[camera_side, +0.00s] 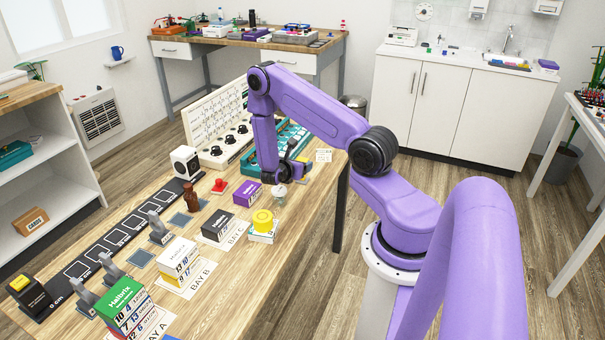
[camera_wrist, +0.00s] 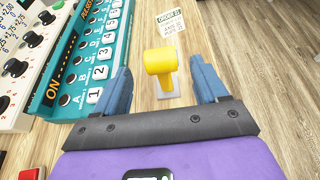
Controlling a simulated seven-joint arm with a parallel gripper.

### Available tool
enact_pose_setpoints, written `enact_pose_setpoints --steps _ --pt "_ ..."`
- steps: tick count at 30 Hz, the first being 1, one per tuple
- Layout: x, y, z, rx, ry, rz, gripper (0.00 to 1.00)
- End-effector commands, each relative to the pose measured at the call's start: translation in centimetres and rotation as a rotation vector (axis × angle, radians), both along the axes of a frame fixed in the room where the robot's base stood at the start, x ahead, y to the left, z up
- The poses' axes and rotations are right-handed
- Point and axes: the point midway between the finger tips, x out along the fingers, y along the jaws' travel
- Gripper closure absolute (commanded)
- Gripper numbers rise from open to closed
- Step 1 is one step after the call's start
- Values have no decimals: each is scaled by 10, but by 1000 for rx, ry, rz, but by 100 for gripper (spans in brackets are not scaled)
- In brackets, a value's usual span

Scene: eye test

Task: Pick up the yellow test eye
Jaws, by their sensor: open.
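The yellow test eye (camera_wrist: 159,62) shows in the wrist view as a rounded yellow piece standing on a small grey plate (camera_wrist: 168,92) on the wooden table. My gripper (camera_wrist: 161,70) is open, its two blue fingers apart on the left and right of the yellow piece in the picture. I see no finger touching it; the height gap is hard to judge. In the side view my gripper (camera_side: 289,168) hangs low over the far right part of the table, and it mostly hides that spot. Another yellow round piece (camera_side: 263,219) sits on a white box nearer the front.
A teal button panel (camera_wrist: 88,70) lies left of the test eye, and a printed order card (camera_wrist: 171,22) lies beyond it. A purple box (camera_side: 247,193), a clear-topped piece (camera_side: 279,190) and a red button (camera_side: 219,185) stand near my gripper. Bare wood lies right of the eye.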

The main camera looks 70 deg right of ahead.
Motion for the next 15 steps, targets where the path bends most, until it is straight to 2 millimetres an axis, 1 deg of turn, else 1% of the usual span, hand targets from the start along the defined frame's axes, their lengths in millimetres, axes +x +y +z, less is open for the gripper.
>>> enact_pose_setpoints --steps 5,12,15 --pt "-1 -12 -5 0 2 -4 28" --pt "0 -42 -17 1 -1 -4 28" --pt "0 -48 -20 1 0 -1 28"
